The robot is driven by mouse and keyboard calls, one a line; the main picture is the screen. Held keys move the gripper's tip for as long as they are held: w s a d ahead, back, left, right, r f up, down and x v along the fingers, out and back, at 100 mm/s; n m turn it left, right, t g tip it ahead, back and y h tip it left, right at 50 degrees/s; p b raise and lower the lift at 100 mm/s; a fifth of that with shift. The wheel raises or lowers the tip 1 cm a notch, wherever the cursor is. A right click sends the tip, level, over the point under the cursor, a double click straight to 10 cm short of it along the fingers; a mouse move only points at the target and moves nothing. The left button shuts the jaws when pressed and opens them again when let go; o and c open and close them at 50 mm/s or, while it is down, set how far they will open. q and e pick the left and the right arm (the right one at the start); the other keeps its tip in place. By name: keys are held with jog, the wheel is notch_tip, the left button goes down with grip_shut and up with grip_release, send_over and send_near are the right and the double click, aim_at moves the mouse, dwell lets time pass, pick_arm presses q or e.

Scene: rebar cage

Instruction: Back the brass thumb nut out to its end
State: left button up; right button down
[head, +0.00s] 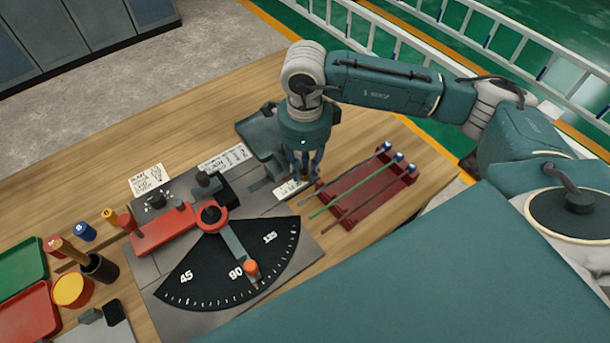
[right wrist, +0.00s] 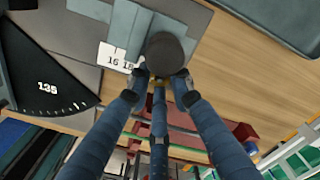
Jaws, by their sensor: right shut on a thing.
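My right gripper (head: 303,172) points down at the far right end of the grey bench plate. In the right wrist view its blue fingers (right wrist: 160,79) are closed in around a dark round knob (right wrist: 165,52). My left gripper is not in view.
A black angle dial (head: 235,262) with an orange-knobbed pointer and a red arm (head: 165,230) lie left of the gripper. A dark red rack (head: 370,190) with several rods stands close on the right. Trays and cups are at the far left; the back-left wood is clear.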

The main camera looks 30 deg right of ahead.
aim_at(305, 173)
jog(key=shift+n, duration=0.5)
jog(key=c, duration=1.8)
grip_release()
notch_tip(305, 173, up, 12)
